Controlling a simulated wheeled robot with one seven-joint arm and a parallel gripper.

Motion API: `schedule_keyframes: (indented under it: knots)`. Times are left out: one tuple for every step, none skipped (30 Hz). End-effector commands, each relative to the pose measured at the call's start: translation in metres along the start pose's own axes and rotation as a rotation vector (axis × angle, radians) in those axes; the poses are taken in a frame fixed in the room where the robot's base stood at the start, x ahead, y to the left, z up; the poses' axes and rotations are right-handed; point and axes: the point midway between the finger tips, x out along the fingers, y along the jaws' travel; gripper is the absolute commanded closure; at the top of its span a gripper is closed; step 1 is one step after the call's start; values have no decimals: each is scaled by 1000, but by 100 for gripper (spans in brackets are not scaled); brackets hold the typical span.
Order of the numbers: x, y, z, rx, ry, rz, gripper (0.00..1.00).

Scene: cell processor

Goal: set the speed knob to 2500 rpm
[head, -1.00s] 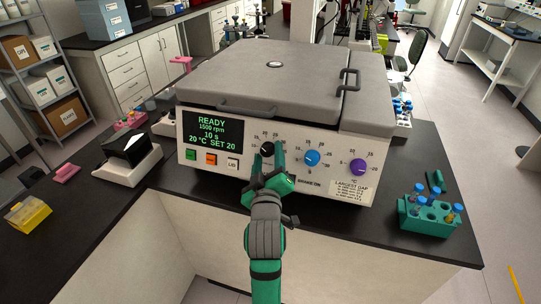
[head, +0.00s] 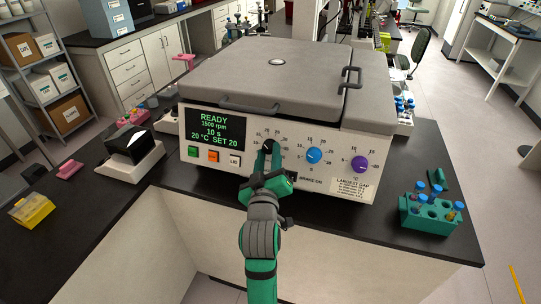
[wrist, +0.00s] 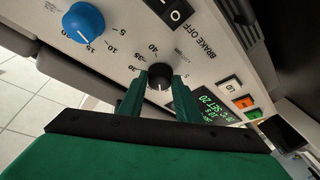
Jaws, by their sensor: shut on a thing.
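The black speed knob (head: 268,145) is the left knob on the front panel of the cell processor (head: 283,105). It also shows in the wrist view (wrist: 160,76), with scale marks around it. My gripper (head: 269,160) has its two green fingers shut on the knob, one on each side, as the wrist view shows (wrist: 158,85). The display (head: 212,127) reads READY, 1500 rpm, 10 s, 20 °C SET 20. In the head view my fingers cover part of the knob and its scale.
A blue knob (head: 314,156) and a purple knob (head: 361,164) sit to the right. Green, orange and white buttons (head: 213,156) lie below the display. A brake switch (head: 293,176) is close beside my gripper. A green tube rack (head: 430,215) stands on the right counter.

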Motion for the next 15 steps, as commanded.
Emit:
schedule_keyframes:
  knots:
    - [-1,-4,-4,31,9,9,92]
    - [-1,-4,-4,52,8,19,92]
    - [-1,-5,-4,82,8,32,92]
    - [-1,-5,-4,106,8,42,92]
    - [-1,-6,-4,130,9,53,92]
    - [-1,-6,-4,163,8,68,92]
    - [-1,-7,-4,189,8,80,92]
    - [-1,-8,-5,214,9,91,92]
    - [-1,-8,-5,249,9,108,92]
    - [-1,-8,-6,275,10,119,92]
    - [-1,-8,-6,301,10,131,92]
    - [0,-8,-6,336,9,147,92]
    - [0,-9,-6,361,9,158,92]
    - [0,-9,-6,387,9,170,92]
    - [0,-9,-6,421,9,186,92]
